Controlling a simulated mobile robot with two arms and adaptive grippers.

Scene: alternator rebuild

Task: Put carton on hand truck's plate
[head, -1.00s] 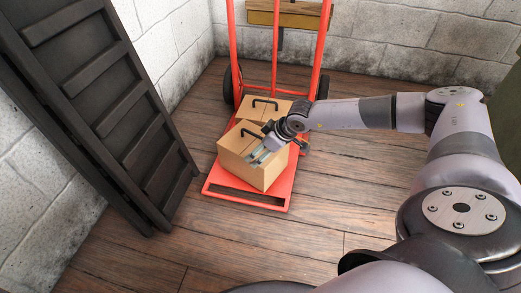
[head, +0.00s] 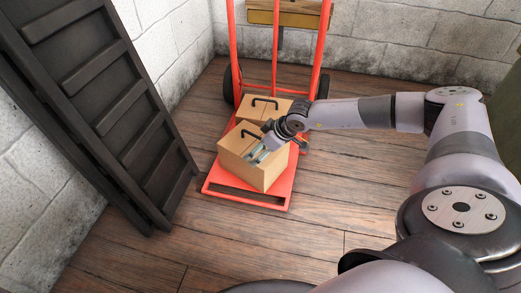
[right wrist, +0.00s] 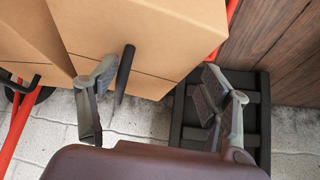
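A tan carton (head: 238,170) with a black handle (head: 252,131) sits on the red plate (head: 219,182) of the hand truck. A second tan carton (head: 248,112) with its own black handle stands right behind it. My right gripper (head: 259,154) is at the front carton's top. In the right wrist view, the right gripper's fingers (right wrist: 158,84) are spread wide. The front carton (right wrist: 150,30) fills the top there, and its handle (right wrist: 124,72) shows between the fingers, nearer the left one. My left gripper is not in view.
Dark slatted panels (head: 95,100) lean against the left wall, close to the plate. The hand truck's red uprights (head: 321,55) rise behind the cartons, with a wooden piece (head: 288,14) at the back wall. The wooden floor (head: 350,185) right of the plate is clear.

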